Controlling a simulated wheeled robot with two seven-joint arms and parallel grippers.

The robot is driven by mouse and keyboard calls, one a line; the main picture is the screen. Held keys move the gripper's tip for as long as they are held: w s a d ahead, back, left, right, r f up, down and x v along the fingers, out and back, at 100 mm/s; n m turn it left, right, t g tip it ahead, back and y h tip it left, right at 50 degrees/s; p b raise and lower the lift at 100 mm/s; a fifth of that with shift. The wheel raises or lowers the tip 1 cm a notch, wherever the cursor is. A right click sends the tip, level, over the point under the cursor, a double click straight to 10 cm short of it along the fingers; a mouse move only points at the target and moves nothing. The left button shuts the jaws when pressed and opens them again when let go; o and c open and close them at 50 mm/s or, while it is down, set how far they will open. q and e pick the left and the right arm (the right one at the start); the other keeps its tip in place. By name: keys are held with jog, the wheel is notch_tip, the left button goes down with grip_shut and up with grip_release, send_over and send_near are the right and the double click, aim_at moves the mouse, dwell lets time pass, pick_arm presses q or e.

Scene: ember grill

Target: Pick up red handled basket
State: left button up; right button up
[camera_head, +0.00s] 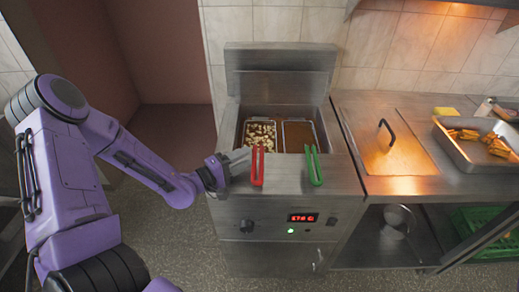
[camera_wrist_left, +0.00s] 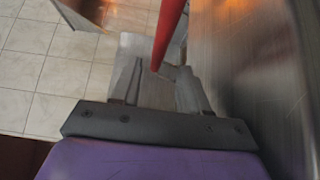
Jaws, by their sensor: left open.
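The red handle (camera_head: 258,166) belongs to the left fry basket (camera_head: 261,134), which sits in the fryer with pale food pieces in it. The handle sticks out over the fryer's front edge. My left gripper (camera_head: 239,160) is open, just left of the red handle. In the left wrist view the red handle (camera_wrist_left: 168,35) comes down from the top, and its end shows between the open fingers (camera_wrist_left: 160,85). I cannot tell whether they touch it. My right gripper is not in view.
A second basket with a green handle (camera_head: 314,165) sits right of the red one. The fryer (camera_head: 290,210) has a red display. To the right are a counter with a black-handled lid (camera_head: 385,130) and a metal tray (camera_head: 458,146) of food. Open floor lies left of the fryer.

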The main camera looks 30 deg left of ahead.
aim_at(256, 150)
pick_arm(q)
jog(key=x, duration=0.5)
jog(key=shift+s+d+r, duration=0.1)
jog(key=shift+d+r, duration=0.05)
jog(key=shift+r, duration=0.1)
grip_shut()
notch_tip(256, 150, up, 10)
jog(key=shift+p, duration=0.7)
